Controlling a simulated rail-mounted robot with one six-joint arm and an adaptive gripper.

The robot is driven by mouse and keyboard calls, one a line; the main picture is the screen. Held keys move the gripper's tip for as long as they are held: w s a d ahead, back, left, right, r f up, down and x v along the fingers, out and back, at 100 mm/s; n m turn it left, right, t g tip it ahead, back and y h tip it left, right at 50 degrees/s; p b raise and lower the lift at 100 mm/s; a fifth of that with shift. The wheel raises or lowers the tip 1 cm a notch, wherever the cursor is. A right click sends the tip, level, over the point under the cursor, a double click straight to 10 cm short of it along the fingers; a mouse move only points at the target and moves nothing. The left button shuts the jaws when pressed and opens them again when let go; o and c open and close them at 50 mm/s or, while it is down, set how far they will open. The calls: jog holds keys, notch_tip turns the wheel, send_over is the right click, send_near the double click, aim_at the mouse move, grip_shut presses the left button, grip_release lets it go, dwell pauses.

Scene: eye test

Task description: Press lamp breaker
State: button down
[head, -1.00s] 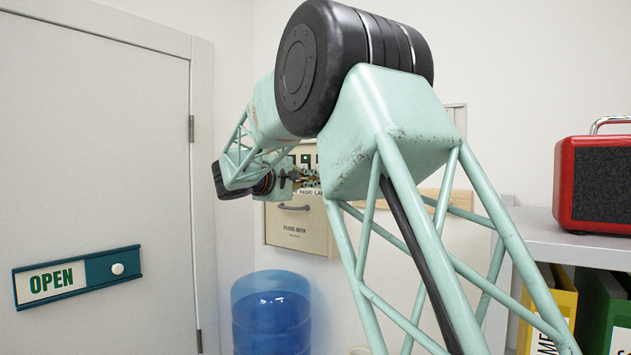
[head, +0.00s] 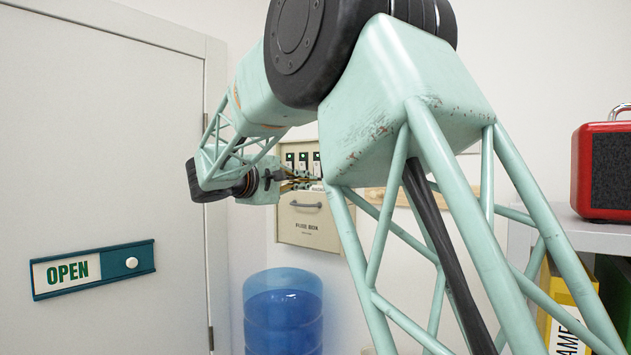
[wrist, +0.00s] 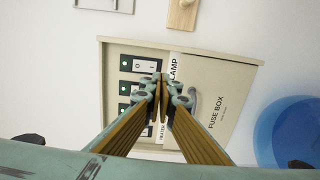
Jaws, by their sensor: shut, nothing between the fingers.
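The beige fuse box (head: 310,236) is on the wall beyond my arm; in the wrist view it shows turned sideways (wrist: 222,82). It has a row of black switches with small green lights. The lamp breaker (wrist: 140,65) is the one level with the LAMP label (wrist: 174,70); other labels are partly hidden by my fingers. My gripper (wrist: 162,84) is shut and empty, its fingertips in front of the panel near the label strip, beside the lamp breaker. In the head view my gripper (head: 312,184) is over the label strip, below the switches (head: 303,160). I cannot tell if it touches.
A door with an OPEN sign (head: 94,268) stands at left. A blue water bottle (head: 283,312) is below the fuse box. A red radio (head: 603,172) sits on a shelf at right. A wooden piece (wrist: 183,15) and a wall plate (wrist: 106,4) are beside the box.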

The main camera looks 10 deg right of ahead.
jog(key=shift+f+v, duration=0.15)
jog(key=shift+v, duration=0.75)
jog(key=shift+f+v, duration=0.15)
jog(key=shift+v, duration=0.7)
jog(key=s+d+f+g+y, duration=0.1)
jog(key=s+d+f+g, duration=0.15)
jog(key=f, duration=0.35)
jog(key=s+d+f+g+y, duration=0.1)
jog(key=s+d+f, duration=0.1)
jog(key=d+f, duration=0.35)
jog(key=s+d+f+m+g+y+b, duration=0.1)
jog(key=s+d+f+g+y, duration=0.3)
jog(key=s, duration=0.7)
jog(key=s+d+f+m+h, duration=0.15)
jog(key=s+d, duration=0.45)
jog(key=s, duration=0.6)
jog(key=s+a+f+m+y, duration=0.1)
jog(key=s+f, duration=0.4)
jog(key=s, duration=0.7)
jog(key=s+a+f+m+g+y+b, duration=0.1)
jog(key=s+f+m+y, duration=0.2)
jog(key=s, duration=1)
jog(key=s+a+f+m+y+b, duration=0.1)
jog(key=s+f+m+y, duration=0.2)
jog(key=s+f, duration=0.4)
jog(key=s, duration=0.5)
jog(key=shift+s, duration=0.4)
